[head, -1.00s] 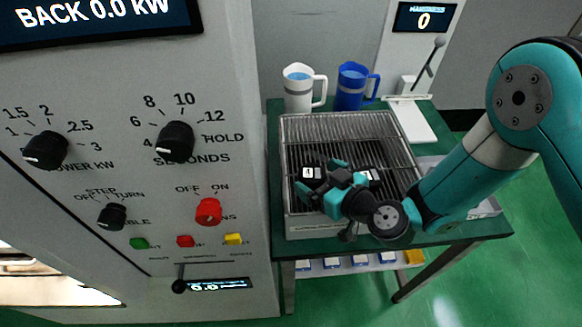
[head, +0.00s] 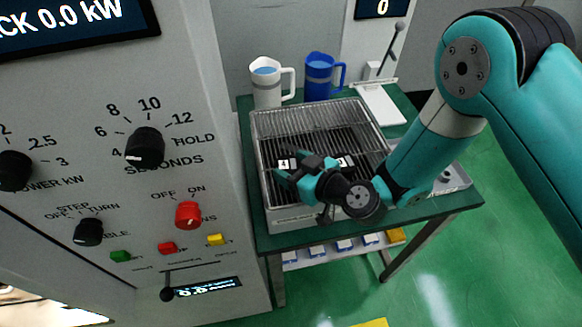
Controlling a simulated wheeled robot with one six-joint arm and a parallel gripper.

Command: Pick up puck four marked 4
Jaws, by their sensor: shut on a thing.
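Puck four, a dark puck with a white label marked 4 (head: 284,163), is at the left side of the wire rack in the metal tray (head: 262,203). My gripper (head: 297,168), with teal fingers, is shut on this puck from the right. The gripper hides much of the puck, and I cannot tell whether it touches the rack or is lifted. A second dark puck with a white label (head: 346,161) lies to the right, partly hidden behind my gripper.
A white mug (head: 267,86) and a blue mug (head: 318,80) stand behind the tray on the green table (head: 245,150). The control panel with knobs (head: 145,148) stands close on the left. A white plate with a lever (head: 380,105) is at the back right.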

